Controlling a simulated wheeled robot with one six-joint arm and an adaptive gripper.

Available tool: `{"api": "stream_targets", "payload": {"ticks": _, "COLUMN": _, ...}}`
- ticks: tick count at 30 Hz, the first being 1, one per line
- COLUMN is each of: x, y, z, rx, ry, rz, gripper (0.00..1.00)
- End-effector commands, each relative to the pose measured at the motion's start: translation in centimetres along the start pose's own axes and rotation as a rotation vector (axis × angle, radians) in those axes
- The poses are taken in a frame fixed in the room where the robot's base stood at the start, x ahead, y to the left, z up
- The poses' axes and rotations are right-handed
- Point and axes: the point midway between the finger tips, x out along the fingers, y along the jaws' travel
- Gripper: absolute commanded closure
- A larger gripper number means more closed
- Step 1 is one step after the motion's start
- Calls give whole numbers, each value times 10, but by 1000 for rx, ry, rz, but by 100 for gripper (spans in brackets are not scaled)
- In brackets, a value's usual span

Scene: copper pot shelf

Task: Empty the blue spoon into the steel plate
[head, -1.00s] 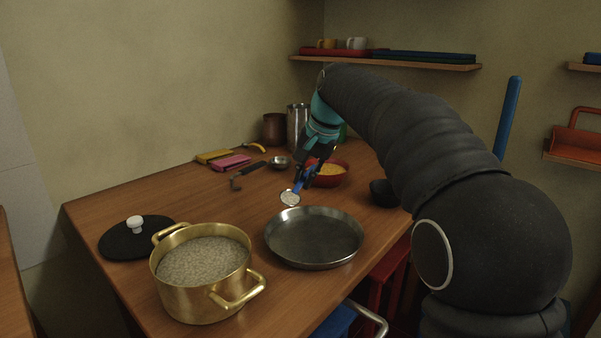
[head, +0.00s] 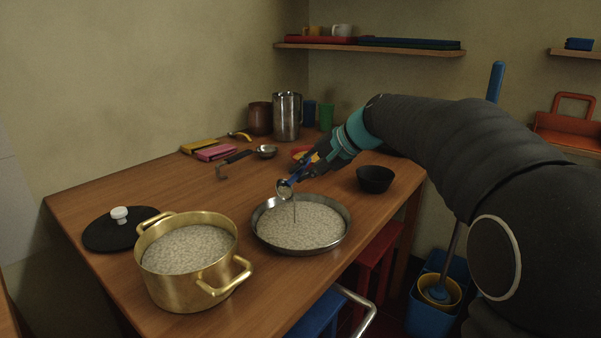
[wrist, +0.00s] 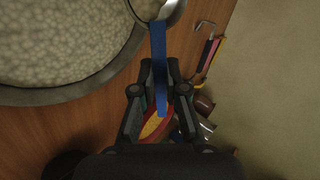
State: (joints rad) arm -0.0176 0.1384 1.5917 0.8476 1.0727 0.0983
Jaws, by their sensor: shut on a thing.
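My gripper (head: 306,172) is shut on the blue handle of the spoon (wrist: 158,40). In the head view the spoon's metal bowl (head: 284,188) is tipped on its side over the back left part of the steel plate (head: 300,250). A thin stream falls from the bowl into the plate. The plate's floor is covered with pale grains (head: 312,222). In the wrist view the plate's rim (wrist: 50,97) and the grains fill the upper left, and the bowl is cut off by the top edge.
A brass pot (head: 190,285) of pale grains stands left of the plate, with a black lid (head: 112,235) behind it. A black bowl (head: 374,180) stands right of the plate. A red bowl (wrist: 140,143) with yellow contents is partly hidden by my gripper.

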Motion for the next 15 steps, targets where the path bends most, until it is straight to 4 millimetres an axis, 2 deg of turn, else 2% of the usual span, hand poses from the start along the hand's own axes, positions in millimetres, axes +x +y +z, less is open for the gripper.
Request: {"api": "stream_targets", "payload": {"ticks": 15, "x": 0, "y": 4, "z": -1, "rx": 12, "ry": 1, "rz": -77, "gripper": 100}}
